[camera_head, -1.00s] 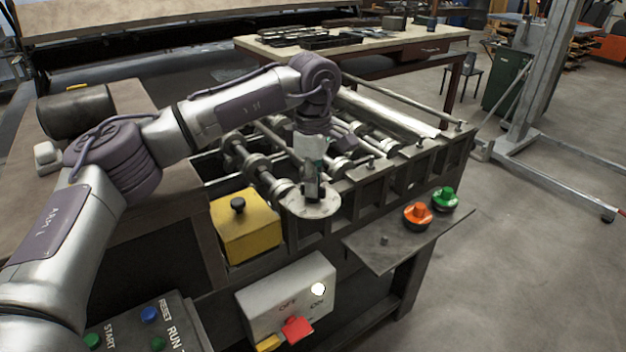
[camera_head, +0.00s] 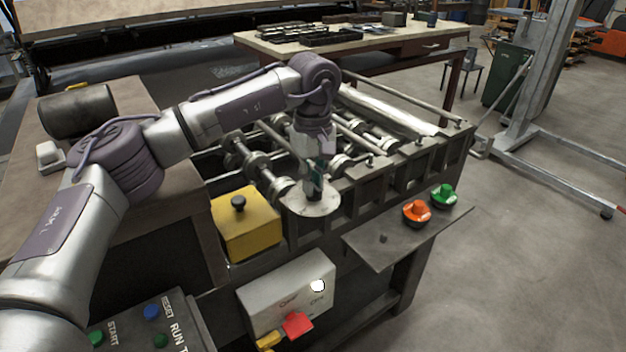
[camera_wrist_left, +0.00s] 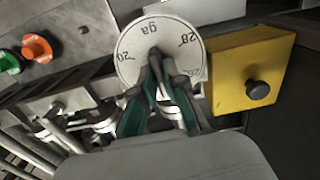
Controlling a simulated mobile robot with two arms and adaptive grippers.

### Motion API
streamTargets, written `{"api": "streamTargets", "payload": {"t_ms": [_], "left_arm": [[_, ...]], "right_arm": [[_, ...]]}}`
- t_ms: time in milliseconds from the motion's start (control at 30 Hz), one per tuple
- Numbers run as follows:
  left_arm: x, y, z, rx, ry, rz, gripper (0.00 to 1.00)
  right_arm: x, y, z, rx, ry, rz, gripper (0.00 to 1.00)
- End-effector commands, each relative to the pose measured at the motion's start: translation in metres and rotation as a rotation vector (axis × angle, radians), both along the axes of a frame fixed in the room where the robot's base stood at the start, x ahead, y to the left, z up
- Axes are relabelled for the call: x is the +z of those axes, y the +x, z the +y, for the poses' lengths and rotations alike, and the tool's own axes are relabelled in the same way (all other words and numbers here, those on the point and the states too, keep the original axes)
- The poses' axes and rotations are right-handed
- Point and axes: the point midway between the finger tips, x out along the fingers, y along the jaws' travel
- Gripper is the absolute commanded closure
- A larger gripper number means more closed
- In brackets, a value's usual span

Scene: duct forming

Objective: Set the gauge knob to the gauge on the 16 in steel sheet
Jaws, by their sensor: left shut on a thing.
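The gauge dial (camera_head: 322,206) is a round pale plate on the front of the roller machine. The knob's pointer setting cannot be read. I cannot make out a 16 in steel sheet or its gauge marking. My right gripper is not in view.
A yellow box with a black knob (camera_head: 246,222) sits left of the dial. Orange (camera_head: 416,212) and green (camera_head: 444,195) buttons stand on a shelf to the right. A grey switch box (camera_head: 285,297) is below.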

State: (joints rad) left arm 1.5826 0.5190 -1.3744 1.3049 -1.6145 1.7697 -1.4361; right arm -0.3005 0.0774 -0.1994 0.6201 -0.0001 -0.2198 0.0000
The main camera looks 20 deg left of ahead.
Motion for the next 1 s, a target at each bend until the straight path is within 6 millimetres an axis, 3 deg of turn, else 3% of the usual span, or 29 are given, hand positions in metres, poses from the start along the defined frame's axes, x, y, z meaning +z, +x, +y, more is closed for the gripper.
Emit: {"api": "streamTargets", "payload": {"t_ms": [467, 500, 633, 1000], "left_arm": [[0.0024, 0.001, 0.0, -0.014, -0.003, -0.005, 1.0], [0.0024, 0.0011, 0.0, -0.014, -0.003, -0.005, 0.87], [0.0019, 0.0009, 0.0001, -0.014, -0.002, -0.005, 0.65], [0.0044, 0.0006, -0.0001, -0.014, -0.002, -0.002, 0.64]], "right_arm": [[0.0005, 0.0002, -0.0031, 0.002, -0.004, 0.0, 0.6], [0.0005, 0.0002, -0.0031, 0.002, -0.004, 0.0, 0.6], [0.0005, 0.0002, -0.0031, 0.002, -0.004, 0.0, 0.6], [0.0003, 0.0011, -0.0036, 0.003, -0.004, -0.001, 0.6]]}}
